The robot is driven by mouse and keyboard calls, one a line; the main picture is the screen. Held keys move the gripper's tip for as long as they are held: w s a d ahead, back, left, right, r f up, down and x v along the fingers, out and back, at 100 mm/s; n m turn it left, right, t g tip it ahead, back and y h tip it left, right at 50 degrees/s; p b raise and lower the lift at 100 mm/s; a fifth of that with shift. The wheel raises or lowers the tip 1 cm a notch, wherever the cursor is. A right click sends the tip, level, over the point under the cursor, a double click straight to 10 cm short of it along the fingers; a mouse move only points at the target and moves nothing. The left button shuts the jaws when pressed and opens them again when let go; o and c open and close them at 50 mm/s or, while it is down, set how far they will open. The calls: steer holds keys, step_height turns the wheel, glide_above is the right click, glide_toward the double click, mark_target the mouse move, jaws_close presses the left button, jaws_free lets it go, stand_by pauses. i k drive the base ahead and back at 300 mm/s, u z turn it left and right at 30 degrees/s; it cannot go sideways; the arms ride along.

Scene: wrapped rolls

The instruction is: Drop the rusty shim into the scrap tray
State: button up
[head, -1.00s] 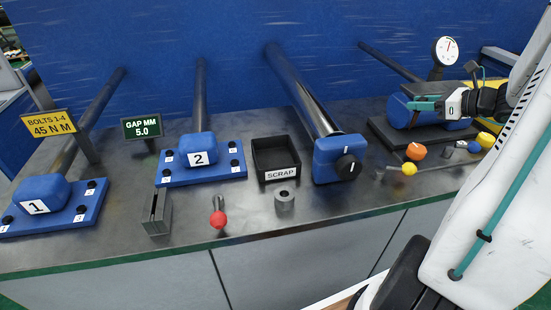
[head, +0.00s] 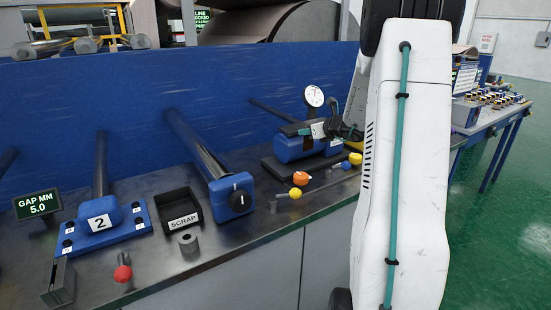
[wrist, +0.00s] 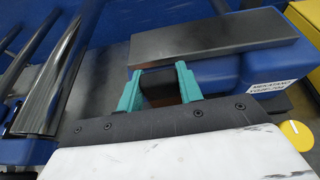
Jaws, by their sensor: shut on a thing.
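My gripper (head: 306,131) is at the dial-gauge stand, beside the blue block (head: 291,149) and its dark top slab. In the wrist view, its teal fingers (wrist: 159,88) are shut on a dark, brownish piece (wrist: 160,84) close to the edge of the dark slab (wrist: 215,42). Its colour may be rust, but I cannot tell for sure that it is the shim, nor whether it is clear of the stand. The scrap tray (head: 178,204) is a black open box labelled SCRAP. It stands to the left of my gripper and looks empty.
The dial gauge (head: 314,97) rises behind my gripper. A grey cylinder (head: 188,242), a red ball knob (head: 122,273) and orange and yellow knobs line the front.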

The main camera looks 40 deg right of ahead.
mark_target(184, 210)
steer(key=z, duration=2.75)
steer(key=k, duration=2.35)
steer(key=u, duration=2.3)
steer(key=i, duration=1.05)
steer(key=u, duration=0.05)
